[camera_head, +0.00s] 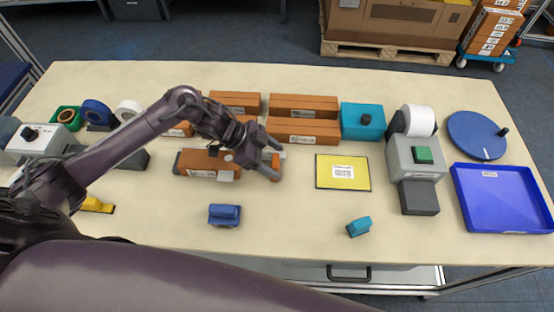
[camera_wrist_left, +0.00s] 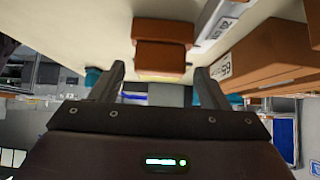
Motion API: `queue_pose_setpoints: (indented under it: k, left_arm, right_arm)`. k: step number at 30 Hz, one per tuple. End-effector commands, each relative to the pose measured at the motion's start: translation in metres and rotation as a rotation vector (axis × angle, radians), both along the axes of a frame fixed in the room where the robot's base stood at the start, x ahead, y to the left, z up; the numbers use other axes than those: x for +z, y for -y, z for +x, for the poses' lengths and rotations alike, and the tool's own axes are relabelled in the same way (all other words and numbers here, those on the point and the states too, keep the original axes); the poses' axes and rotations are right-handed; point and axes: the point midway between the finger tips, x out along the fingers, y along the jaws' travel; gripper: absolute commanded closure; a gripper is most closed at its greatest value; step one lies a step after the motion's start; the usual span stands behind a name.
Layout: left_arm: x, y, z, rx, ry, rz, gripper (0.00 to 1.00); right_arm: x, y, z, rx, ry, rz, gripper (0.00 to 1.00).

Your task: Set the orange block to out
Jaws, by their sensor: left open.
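A small orange block (camera_head: 276,163) shows at the fingertips of my left gripper (camera_head: 272,155), partly hidden by the fingers. In the left wrist view an orange-brown block (camera_wrist_left: 162,58) stands ahead of the two spread fingertips (camera_wrist_left: 160,80); I cannot tell whether they touch it. My left gripper is open. A longer orange-brown box (camera_head: 198,163) with white labels lies left of the gripper, partly under the wrist. My right gripper is not in view.
Several orange-brown boxes (camera_head: 303,107) stand behind. A yellow labelled mat (camera_head: 343,180), a teal block (camera_head: 359,227), a blue device (camera_head: 225,215), a grey scanner unit (camera_head: 414,160) and a blue tray (camera_head: 505,200) share the table.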

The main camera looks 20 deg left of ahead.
Motion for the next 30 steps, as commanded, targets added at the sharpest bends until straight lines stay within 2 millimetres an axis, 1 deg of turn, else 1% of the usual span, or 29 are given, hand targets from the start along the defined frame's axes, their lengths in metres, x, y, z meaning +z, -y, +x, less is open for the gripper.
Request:
queue_pose_setpoints:
  k: [3, 7, 11, 16, 30]
  left_arm:
    - [0.012, -0.016, -0.004, 0.0, 0.002, 0.005, 0.31]
    - [0.028, -0.03, -0.008, -0.001, 0.001, 0.004, 0.31]
    - [0.039, -0.039, -0.011, -0.002, -0.001, 0.002, 0.31]
    - [0.044, -0.042, -0.012, -0.002, -0.002, -0.001, 0.31]
    - [0.044, -0.041, -0.011, -0.002, -0.002, -0.001, 0.31]
  right_arm:
    - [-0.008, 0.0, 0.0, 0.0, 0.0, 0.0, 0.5]
    - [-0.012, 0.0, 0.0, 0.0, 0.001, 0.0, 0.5]
    - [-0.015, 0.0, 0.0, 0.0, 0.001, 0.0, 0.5]
    - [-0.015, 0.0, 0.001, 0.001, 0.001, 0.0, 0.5]
    - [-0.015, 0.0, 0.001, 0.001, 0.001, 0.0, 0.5]
